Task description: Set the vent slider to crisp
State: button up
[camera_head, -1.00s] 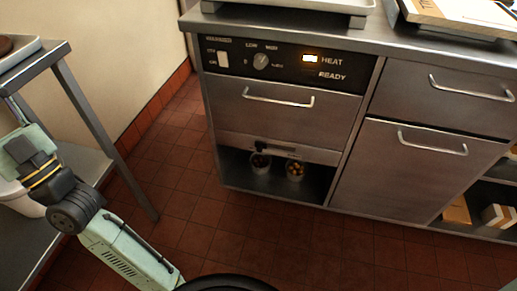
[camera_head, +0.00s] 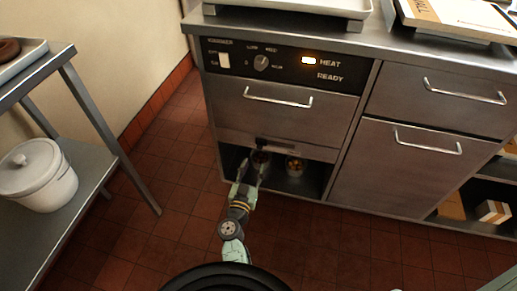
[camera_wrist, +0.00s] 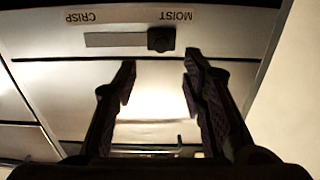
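The vent slider is a small black knob (camera_wrist: 161,39) in a horizontal slot in the wrist view. It sits at the slot's right end, under the upside-down MOIST label (camera_wrist: 174,15). The upside-down CRISP label (camera_wrist: 80,18) is above the slot's left end. In the head view the slider (camera_head: 262,141) is on the strip below the warmer's drawer. My gripper (camera_wrist: 160,64) is open and empty. Its fingertips lie below the knob in the wrist view, one to each side, and do not appear to touch it. In the head view my gripper (camera_head: 250,168) is low in front of the strip.
The drawer (camera_head: 290,108) with a bar handle is above the strip, under the control panel (camera_head: 285,63) with HEAT lit. Two cups of small items (camera_head: 295,167) stand in the open bay beneath. A shelf table with a white pot (camera_head: 38,178) is at the left.

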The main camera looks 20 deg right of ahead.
aim_at(259, 148)
jog(key=b+x, duration=0.1)
jog(key=x, duration=0.8)
jog(key=shift+w, duration=0.1)
jog(key=shift+c, duration=0.2)
grip_shut()
dwell(0.4)
